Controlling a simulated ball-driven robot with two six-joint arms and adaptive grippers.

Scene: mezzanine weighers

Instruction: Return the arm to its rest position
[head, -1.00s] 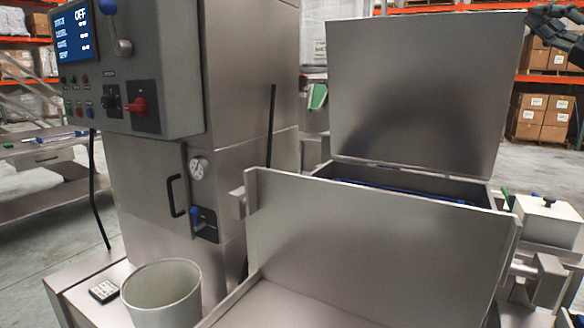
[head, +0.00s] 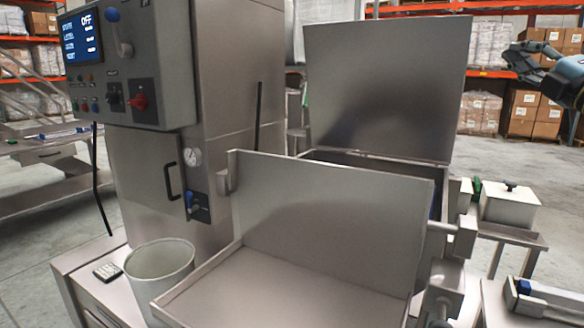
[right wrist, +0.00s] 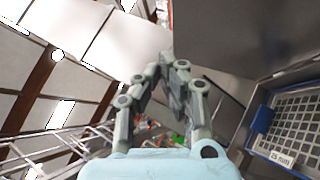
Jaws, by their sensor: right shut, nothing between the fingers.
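My right gripper (head: 520,60) is at the upper right of the head view, raised in the air to the right of the open steel lid (head: 388,85). In the right wrist view its fingers (right wrist: 170,62) come together, shut with nothing between them. It is apart from the machine and touches nothing that I can see. My left gripper is not in view.
A steel machine with a control panel (head: 127,65) showing OFF stands left. A hopper tray (head: 285,290) fills the front, with a grey bin (head: 160,270) beside it. A white box (head: 508,208) stands right. The right wrist view shows a blue-edged grid tray (right wrist: 262,118).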

